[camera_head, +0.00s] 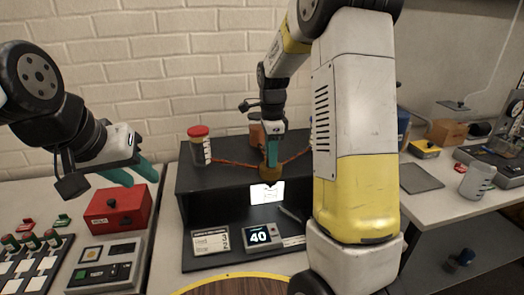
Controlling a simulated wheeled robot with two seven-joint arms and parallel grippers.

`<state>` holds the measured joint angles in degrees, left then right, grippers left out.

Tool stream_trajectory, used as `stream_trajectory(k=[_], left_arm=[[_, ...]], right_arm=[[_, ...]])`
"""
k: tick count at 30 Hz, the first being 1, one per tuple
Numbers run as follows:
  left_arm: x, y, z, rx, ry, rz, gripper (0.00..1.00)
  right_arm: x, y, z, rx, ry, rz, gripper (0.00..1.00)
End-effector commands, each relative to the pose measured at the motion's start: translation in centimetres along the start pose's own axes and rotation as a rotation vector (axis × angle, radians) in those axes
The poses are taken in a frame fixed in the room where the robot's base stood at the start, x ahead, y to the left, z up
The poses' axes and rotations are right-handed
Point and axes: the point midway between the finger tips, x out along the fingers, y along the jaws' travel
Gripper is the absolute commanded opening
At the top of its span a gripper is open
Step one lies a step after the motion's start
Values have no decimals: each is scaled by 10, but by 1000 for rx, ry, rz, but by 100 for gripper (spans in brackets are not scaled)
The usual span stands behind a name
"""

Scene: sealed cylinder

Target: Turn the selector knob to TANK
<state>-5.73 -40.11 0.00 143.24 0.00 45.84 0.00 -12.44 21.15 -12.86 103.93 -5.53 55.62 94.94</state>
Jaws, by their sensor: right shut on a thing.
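A brass-coloured selector knob (269,174) sits at the front upper edge of a black bench unit (221,182), where two reddish braided lines meet from left and right. My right gripper (272,155) reaches down from above with its green fingers shut on the knob, covering its upper part. I cannot read any TANK marking or which way the knob points. My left gripper (133,173) is open and empty at the left, above a red box, well away from the knob.
A red-capped jar (199,146) stands on the unit's left top. The red box (117,209) and a switch panel (36,262) are at left. My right arm hides much of the right side.

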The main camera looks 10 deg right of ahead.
Motion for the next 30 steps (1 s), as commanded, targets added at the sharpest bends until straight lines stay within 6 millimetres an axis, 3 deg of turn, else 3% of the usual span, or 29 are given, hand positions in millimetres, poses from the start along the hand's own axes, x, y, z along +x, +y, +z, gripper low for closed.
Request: stream_trajectory(k=[11,30], left_arm=[[0,0,0,0,0,0,36],[0,0,0,0,0,0,36]], right_arm=[[-1,0,0,-161,0,-1,0],[-1,-1,0,-743,1,-2,0]])
